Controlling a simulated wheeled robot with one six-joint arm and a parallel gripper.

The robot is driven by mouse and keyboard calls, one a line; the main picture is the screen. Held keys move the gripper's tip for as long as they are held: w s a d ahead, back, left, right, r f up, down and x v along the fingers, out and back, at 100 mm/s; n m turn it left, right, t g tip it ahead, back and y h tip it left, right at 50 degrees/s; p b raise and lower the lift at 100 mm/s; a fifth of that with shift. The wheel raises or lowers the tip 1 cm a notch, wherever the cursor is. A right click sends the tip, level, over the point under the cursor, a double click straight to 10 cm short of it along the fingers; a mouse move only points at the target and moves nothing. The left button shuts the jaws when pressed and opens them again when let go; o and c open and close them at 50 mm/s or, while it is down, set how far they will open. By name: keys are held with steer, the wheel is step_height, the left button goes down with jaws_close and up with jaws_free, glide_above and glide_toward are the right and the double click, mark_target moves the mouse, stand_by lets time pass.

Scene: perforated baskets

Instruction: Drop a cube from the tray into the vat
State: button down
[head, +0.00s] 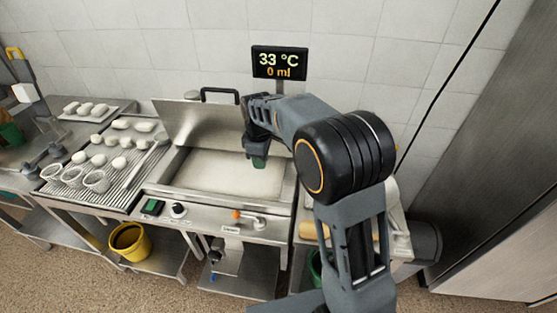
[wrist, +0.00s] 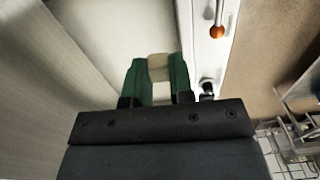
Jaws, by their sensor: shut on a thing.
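My gripper (head: 258,162) has green fingers and hangs over the vat (head: 205,178), a rectangular steel basin with its lid (head: 190,122) raised at the back. In the wrist view my gripper (wrist: 157,80) is shut on a small pale beige cube (wrist: 159,66), held between the fingertips. The pale vat floor (wrist: 95,35) lies beyond the fingers. In the head view the cube is not clearly visible. A board or tray (head: 398,245) at the right is partly hidden by my arm; I cannot tell whether cubes lie on it.
A ribbed drain table (head: 115,190) with white balls and cups stands left of the vat. A display (head: 279,62) behind reads 33 °C and 0 ml. An orange-knobbed valve (head: 237,215) sits on the front panel. A yellow bucket (head: 129,240) is below left.

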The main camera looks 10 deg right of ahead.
steer(key=w+a+f+p, duration=0.3)
steer(key=w+a+p, duration=0.1)
steer(key=w+a, duration=0.2)
steer(key=w+a+f+p, duration=0.3)
steer(key=w+a, duration=0.4)
steer(key=shift+w+p, duration=0.25)
steer(key=shift+p, duration=0.1)
steer(key=c, duration=0.9)
jaws_free()
step_height(320, 180, up, 14)
steer(key=shift+f, duration=0.1)
